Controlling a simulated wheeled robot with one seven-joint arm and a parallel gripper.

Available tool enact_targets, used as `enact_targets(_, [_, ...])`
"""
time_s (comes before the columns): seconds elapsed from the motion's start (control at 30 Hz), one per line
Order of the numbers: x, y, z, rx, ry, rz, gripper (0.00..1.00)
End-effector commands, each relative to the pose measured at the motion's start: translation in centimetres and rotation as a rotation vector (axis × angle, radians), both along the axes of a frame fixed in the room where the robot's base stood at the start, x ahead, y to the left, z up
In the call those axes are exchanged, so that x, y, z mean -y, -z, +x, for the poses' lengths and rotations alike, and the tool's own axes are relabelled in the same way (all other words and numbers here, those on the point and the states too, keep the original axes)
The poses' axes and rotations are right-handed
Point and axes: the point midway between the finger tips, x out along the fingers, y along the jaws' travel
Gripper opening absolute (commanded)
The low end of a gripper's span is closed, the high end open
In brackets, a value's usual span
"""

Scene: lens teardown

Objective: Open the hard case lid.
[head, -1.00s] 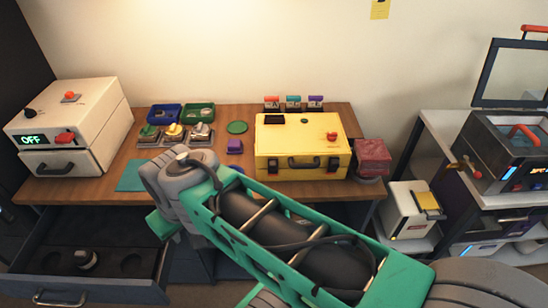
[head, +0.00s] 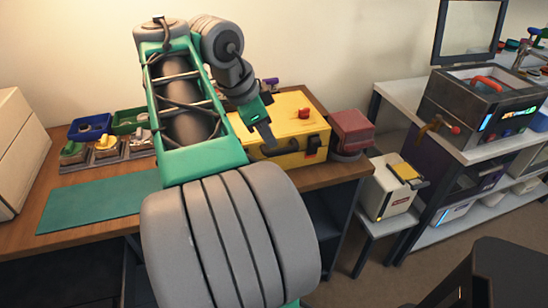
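The yellow hard case (head: 288,108) stands on the wooden table with its lid closed. A red knob (head: 304,113) sits on the lid, and a dark front latch (head: 312,146) with a red part shows at the right. My gripper (head: 266,134) hangs over the left part of the case, pointing down near its front edge. I cannot tell if it touches the case. One dark finger shows; its opening is not clear. My arm hides the left end of the case, including the left latch.
A red box (head: 351,131) stands just right of the case. Blue (head: 90,126) and green (head: 130,121) trays and small coloured parts lie left of my arm. A teal mat (head: 95,204) lies bare in front. A white box (head: 390,187) stands on a lower stand at right.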

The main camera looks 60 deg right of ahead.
Motion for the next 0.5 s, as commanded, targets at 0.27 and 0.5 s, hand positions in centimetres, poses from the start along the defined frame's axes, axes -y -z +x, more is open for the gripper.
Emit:
enact_targets(0.27, [2.0, 5.0, -0.9, -0.002, -0.002, -0.001, 0.26])
enact_targets(0.5, [2.3, 5.4, -0.9, -0.002, -0.004, -0.001, 0.26])
